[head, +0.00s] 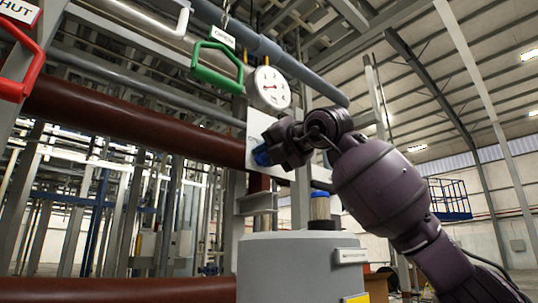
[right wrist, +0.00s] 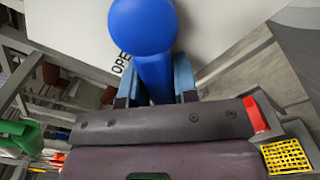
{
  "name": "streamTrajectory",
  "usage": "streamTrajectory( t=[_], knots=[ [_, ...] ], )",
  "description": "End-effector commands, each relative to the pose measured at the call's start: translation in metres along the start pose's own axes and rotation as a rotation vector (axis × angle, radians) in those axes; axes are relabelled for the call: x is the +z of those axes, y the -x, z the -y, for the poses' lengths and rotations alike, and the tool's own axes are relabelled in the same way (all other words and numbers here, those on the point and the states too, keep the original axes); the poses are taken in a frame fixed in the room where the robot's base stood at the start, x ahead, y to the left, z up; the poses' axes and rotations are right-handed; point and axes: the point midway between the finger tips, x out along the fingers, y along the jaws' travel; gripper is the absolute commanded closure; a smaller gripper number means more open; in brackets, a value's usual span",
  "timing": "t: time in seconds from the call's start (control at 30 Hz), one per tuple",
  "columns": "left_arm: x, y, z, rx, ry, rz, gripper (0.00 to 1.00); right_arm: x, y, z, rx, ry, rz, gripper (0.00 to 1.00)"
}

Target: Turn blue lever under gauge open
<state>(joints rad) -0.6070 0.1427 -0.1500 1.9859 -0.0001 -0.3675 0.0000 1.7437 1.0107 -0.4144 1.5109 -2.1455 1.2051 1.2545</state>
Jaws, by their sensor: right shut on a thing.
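The round white gauge (head: 269,88) is at the upper middle of the head view. Below it is a pale panel (head: 258,124). The blue lever (head: 261,156) shows as a small blue end in front of this panel, mostly hidden by my right gripper (head: 272,152). In the right wrist view, the blue lever (right wrist: 153,28) has a round knob and a shaft. My right gripper (right wrist: 155,78) is shut on the shaft, one finger on each side. Part of a label reading "OPE" shows beside the lever. My left gripper is not in view.
A green handle (head: 217,66) hangs left of the gauge, and a red handle (head: 22,75) is at the far left. A thick brown pipe (head: 130,122) runs behind. A grey cylindrical housing (head: 290,262) stands below my right arm.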

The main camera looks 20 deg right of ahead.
Motion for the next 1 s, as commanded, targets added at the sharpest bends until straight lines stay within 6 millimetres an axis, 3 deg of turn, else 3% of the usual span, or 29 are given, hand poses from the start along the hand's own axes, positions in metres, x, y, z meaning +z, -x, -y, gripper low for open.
streamTrajectory(
  t=[0.6, 0.63, 0.77, 1.0],
  knots=[
    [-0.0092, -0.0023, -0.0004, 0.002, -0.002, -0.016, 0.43, 0.002, 0.001, -0.0031, 0.004, -0.045, 0.004, 1.0],
    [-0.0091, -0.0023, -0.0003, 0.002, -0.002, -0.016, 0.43, 0.002, 0.001, -0.0031, 0.004, -0.045, 0.004, 0.68],
    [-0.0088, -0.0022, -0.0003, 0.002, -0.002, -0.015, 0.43, 0.0015, 0.0008, -0.0029, 0.003, -0.043, 0.003, 0.48],
    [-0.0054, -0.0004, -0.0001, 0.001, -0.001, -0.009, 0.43, 0.0007, 0.0004, -0.0024, 0.001, -0.041, 0.001, 0.47]
  ],
)
